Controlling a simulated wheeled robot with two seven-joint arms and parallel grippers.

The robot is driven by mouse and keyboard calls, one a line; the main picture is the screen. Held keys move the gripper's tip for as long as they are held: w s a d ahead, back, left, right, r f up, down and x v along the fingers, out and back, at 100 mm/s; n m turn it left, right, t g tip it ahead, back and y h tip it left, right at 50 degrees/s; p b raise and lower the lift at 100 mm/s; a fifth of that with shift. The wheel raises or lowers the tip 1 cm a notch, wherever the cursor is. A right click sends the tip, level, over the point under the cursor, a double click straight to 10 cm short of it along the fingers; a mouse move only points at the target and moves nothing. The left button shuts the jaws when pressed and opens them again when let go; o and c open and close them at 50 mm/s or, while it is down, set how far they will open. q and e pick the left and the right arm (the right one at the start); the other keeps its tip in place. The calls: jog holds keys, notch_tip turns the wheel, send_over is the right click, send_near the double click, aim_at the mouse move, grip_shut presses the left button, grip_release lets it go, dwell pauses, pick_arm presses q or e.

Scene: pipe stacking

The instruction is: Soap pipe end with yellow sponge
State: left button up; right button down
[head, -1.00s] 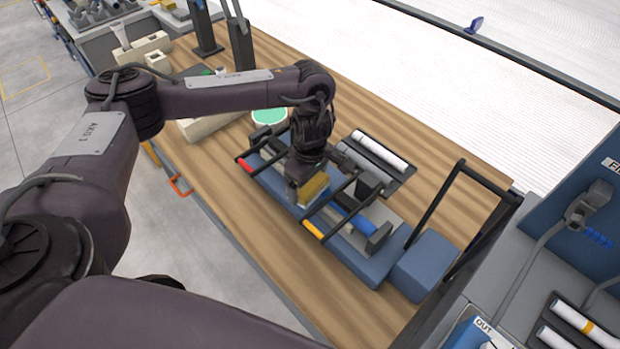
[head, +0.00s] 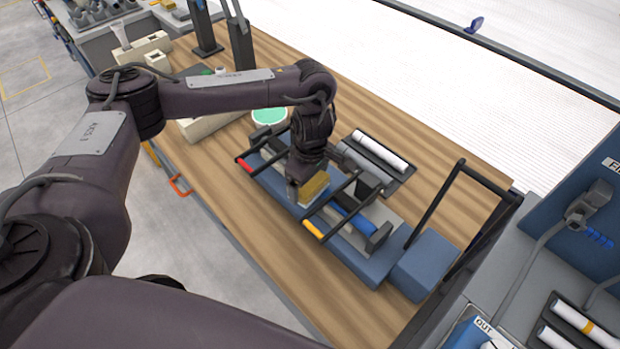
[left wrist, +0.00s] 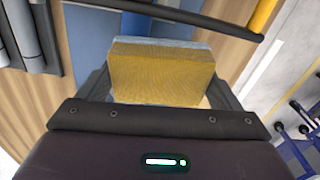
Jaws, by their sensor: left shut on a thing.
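The yellow sponge (head: 314,188) is held in my left gripper (head: 308,190), above the blue fixture (head: 360,259) on the table. The sponge also shows in the left wrist view (left wrist: 162,76), between the two fingers, with a pale layer on its far side. A pipe with a blue section (head: 355,222) lies in the fixture, just right of the sponge. Whether the sponge touches a pipe end is hidden by the gripper and the dark bars. My right gripper is out of view.
Dark bars with a red and a yellow-orange end (head: 312,229) cross the fixture close to the sponge. A green-topped round dish (head: 269,116) stands at left. A dark-framed blue block (head: 426,265) is at right.

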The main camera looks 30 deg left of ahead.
pick_arm(q)
jog(key=shift+s+a, duration=0.2)
jog(key=shift+s, duration=0.3)
jog(key=shift+r, duration=0.1)
notch_tip(320, 180, up, 7)
jog(key=p, duration=0.6)
jog(key=shift+p, duration=0.35)
